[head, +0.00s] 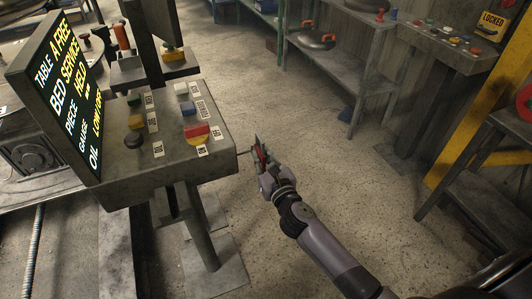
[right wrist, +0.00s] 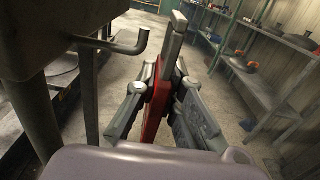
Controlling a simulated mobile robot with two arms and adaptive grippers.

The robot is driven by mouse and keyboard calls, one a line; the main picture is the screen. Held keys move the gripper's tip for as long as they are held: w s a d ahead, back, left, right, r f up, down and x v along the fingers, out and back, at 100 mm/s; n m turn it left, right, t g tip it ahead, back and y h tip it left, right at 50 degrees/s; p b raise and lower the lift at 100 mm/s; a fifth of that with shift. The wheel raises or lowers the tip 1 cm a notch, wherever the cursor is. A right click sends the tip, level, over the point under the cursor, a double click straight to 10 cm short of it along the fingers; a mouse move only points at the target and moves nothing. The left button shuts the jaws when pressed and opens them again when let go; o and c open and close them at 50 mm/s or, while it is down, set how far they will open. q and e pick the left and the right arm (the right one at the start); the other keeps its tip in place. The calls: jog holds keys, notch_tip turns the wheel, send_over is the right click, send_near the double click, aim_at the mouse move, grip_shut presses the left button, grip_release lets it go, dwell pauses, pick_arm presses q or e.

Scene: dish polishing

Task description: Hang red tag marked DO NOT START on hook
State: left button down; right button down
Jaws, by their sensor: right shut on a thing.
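My right gripper (head: 262,160) is just right of the console (head: 226,163) and below its button panel. It is shut on a red tag (right wrist: 157,108), which is seen nearly edge-on between the fingers in the right wrist view. The lettering on the tag cannot be read. A grey metal hook (right wrist: 132,44) with an upturned end sticks out from the console's side, left of the tag and apart from it in that view. In the head view the hook shows only as a thin bit beside the gripper. My left gripper is not in view.
The console carries a lit sign (head: 72,88) and several coloured buttons. A shelf table (head: 345,62) with a pan-like item stands at the back. A second control panel (head: 450,50) with a yellow LOCKED sign (head: 492,24) is at right. The floor (head: 330,160) between is clear.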

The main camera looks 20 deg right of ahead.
jog(key=shift+s+a+f+b, duration=0.1)
jog(key=shift+a+f+b, duration=0.2)
jog(key=shift+a, duration=0.4)
jog(key=shift+w+a+f+b, duration=0.1)
jog(key=shift+a+f+b, duration=0.2)
jog(key=shift+a, duration=0.35)
jog(key=shift+s+a+f+b, duration=0.1)
jog(key=shift+a+f+b, duration=0.2)
jog(key=shift+a, duration=0.4)
jog(key=c, duration=1.6)
grip_release()
jog(key=shift+s, duration=0.1)
jog(key=s, duration=1.1)
jog(key=shift+s+d, duration=0.25)
jog(key=shift+s, duration=0.15)
